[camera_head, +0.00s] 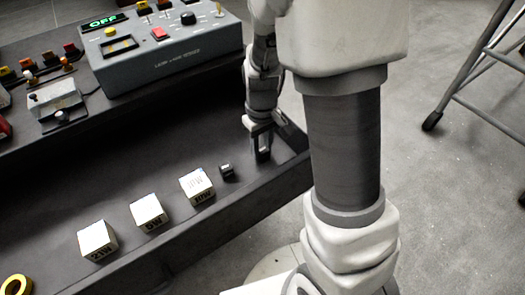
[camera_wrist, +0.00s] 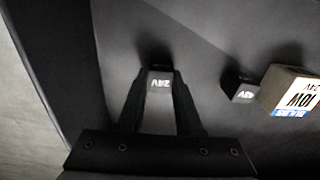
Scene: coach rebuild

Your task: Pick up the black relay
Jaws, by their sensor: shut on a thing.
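My gripper (camera_wrist: 160,88) is shut on a small black relay (camera_wrist: 159,80), whose pale face reads 24V in the wrist view. The relay sits between the fingertips, low over or on the dark tray; I cannot tell if it touches the surface. In the head view my gripper (camera_head: 262,150) points down near the tray's right end, and the held relay cannot be made out there. A second small black relay (camera_wrist: 240,87), with a marking that looks like 48V, rests to the right in the wrist view. It also shows in the head view (camera_head: 227,171), left of my gripper.
A white-topped box (camera_wrist: 292,90) marked 10W stands beside the second relay. Two more such boxes (camera_head: 148,211) (camera_head: 97,240) stand along the tray (camera_head: 215,225). A grey control box (camera_head: 165,50) showing OFF stands behind. A yellow ring (camera_head: 15,285) lies front left.

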